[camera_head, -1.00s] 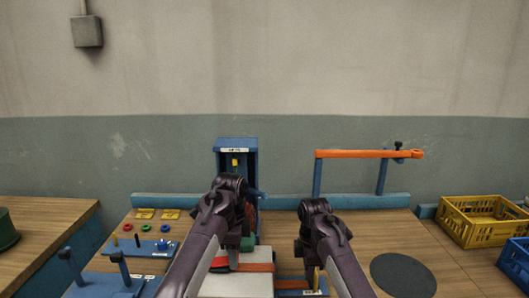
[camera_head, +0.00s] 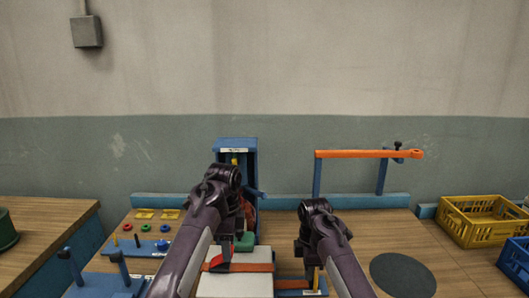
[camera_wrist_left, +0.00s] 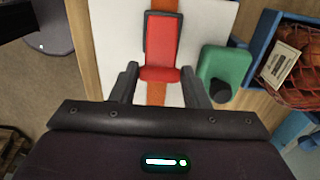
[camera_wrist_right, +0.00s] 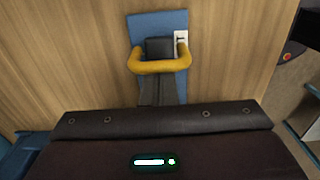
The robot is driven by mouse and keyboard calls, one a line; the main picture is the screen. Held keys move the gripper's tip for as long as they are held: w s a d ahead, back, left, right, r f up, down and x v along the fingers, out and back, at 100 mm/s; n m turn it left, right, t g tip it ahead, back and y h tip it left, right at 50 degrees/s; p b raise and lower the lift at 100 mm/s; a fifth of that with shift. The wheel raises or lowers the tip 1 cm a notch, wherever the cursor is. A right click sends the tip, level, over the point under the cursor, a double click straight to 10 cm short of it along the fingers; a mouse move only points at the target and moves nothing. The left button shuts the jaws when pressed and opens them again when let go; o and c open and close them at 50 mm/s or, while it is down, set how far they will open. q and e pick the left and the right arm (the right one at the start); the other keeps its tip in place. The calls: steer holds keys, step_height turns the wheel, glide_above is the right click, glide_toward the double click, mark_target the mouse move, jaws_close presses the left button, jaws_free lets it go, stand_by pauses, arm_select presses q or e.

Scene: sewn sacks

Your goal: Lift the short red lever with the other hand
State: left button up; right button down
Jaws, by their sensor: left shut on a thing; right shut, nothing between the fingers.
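The short red lever (camera_wrist_left: 162,48), in a dark frame, sits over an orange strap (camera_wrist_left: 157,93) on a white block (camera_wrist_left: 215,20). In the head view the lever (camera_head: 226,250) shows beside my left forearm. My left gripper (camera_wrist_left: 160,76) is shut on the lever's near end, a finger at each side. My right gripper (camera_wrist_right: 159,92) is shut, with nothing between its fingers, at a yellow loop handle (camera_wrist_right: 158,66) on a blue plate (camera_wrist_right: 150,22). I cannot tell whether its tips pass through the loop. In the head view my forearms hide most of both grippers.
A green block (camera_wrist_left: 224,70) stands right of the lever. A blue stand (camera_head: 236,145) with a netted sack (camera_wrist_left: 290,65) is behind. An orange bar (camera_head: 365,154), yellow crate (camera_head: 470,235) and dark disc (camera_head: 402,275) are to the right. Pegs and rings (camera_head: 140,247) are at left.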

arm_select(q)
steer(key=shift+w+a+r, duration=0.1)
steer(key=shift+a+r, duration=0.1)
steer(key=shift+r, duration=0.05)
steer(key=shift+a+r, duration=0.4)
steer(key=shift+a, duration=0.2)
steer(key=shift+a+r, duration=0.25)
steer(key=shift+a, duration=0.4)
